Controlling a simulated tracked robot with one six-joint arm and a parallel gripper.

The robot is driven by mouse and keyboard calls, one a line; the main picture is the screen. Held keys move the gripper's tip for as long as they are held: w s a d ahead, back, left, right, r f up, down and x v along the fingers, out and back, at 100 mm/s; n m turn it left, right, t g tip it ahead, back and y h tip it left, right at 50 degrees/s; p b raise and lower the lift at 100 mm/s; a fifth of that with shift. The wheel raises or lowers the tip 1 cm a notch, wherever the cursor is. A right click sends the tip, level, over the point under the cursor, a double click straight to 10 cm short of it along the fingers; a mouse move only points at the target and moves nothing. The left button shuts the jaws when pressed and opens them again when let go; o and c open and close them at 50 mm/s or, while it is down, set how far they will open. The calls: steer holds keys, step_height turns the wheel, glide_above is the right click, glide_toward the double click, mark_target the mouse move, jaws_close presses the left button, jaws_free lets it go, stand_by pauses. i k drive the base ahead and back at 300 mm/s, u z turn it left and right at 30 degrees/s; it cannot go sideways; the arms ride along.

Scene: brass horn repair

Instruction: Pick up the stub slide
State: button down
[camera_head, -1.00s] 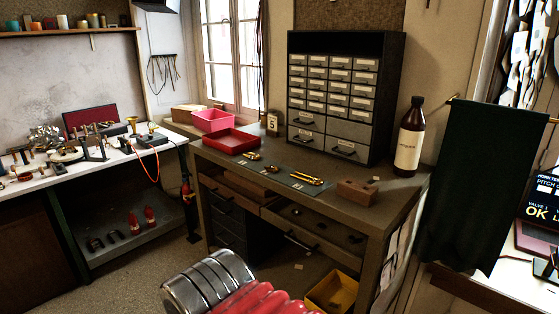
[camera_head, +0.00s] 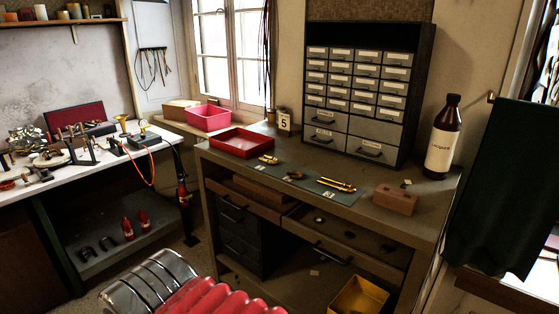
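Brass parts lie on a dark grey-green mat (camera_head: 312,188) on the wooden workbench, with small numbered tags beside them. A short brass piece (camera_head: 269,159) lies at the mat's left end. A small, darker piece (camera_head: 294,175) lies in the middle. Longer, parallel brass tubes (camera_head: 337,184) lie toward the right. The pieces are too small for me to tell which one is the stub slide. My gripper is not in view.
A red tray (camera_head: 242,153) stands left of the mat, a brown block (camera_head: 396,203) right of it. A lacquer bottle (camera_head: 443,137) and a drawer cabinet (camera_head: 317,126) stand behind. An open drawer (camera_head: 345,262) juts from the bench front. A yellow bin (camera_head: 358,296) sits below.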

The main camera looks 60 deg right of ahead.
mark_target(298, 176)
steer(key=z, duration=0.1)
steer(key=i, duration=0.7)
steer(key=z, duration=0.65)
steer(key=i, duration=0.5)
steer(key=z, duration=0.35)
